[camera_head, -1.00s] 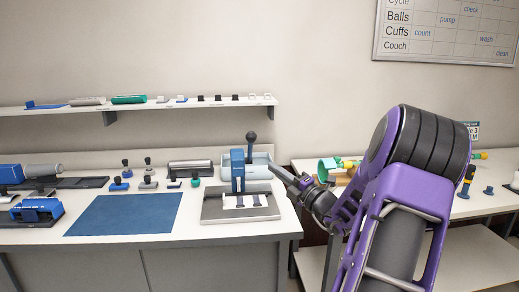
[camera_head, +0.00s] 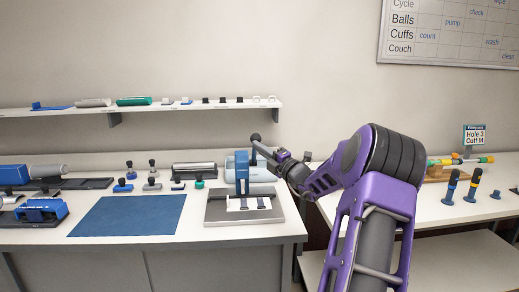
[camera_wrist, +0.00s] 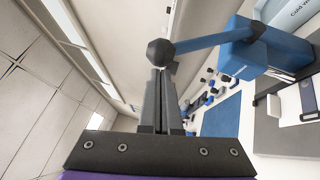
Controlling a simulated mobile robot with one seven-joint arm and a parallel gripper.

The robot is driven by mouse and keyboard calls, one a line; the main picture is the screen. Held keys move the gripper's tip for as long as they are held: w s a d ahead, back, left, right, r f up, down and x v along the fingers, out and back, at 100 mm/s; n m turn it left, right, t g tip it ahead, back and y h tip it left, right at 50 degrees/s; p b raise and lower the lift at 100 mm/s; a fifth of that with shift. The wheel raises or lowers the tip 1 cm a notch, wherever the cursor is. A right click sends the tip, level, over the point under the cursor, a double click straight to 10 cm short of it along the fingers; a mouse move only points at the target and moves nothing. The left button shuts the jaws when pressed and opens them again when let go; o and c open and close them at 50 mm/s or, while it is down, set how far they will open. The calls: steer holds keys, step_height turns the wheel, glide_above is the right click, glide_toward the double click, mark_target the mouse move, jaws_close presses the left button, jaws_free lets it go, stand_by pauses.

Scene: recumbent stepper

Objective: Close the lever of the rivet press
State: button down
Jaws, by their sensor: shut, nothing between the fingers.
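The rivet press (camera_head: 241,172) is blue and stands on a grey base plate (camera_head: 272,211) near the right end of the left bench. Its lever stands up, with a dark ball knob (camera_head: 255,138) at the top. In the wrist view the blue lever arm (camera_wrist: 210,42) runs from the press body (camera_wrist: 252,52) to the faceted dark knob (camera_wrist: 160,52). My gripper (camera_head: 257,146) is at the knob, coming from the right. In the wrist view my gripper's fingers (camera_wrist: 160,80) are together, with their tips right by the knob; whether they touch it I cannot tell.
A blue mat (camera_head: 130,215) lies left of the press. Several small stamp-like tools (camera_head: 152,182) and a dark roller (camera_head: 194,170) stand behind it. A pale blue bin (camera_head: 266,172) is close behind the press. A second bench (camera_head: 430,210) is at the right.

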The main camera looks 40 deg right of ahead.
steer(key=shift+r, duration=0.1)
stand_by(0.3)
steer(key=r+p, duration=0.1)
steer(key=p, duration=0.1)
steer(key=w+p, duration=0.1)
steer(key=p, duration=0.2)
steer(key=shift+d+r+m+g, duration=0.3)
steer(key=shift+r+g, duration=0.1)
steer(key=shift+f, duration=0.4)
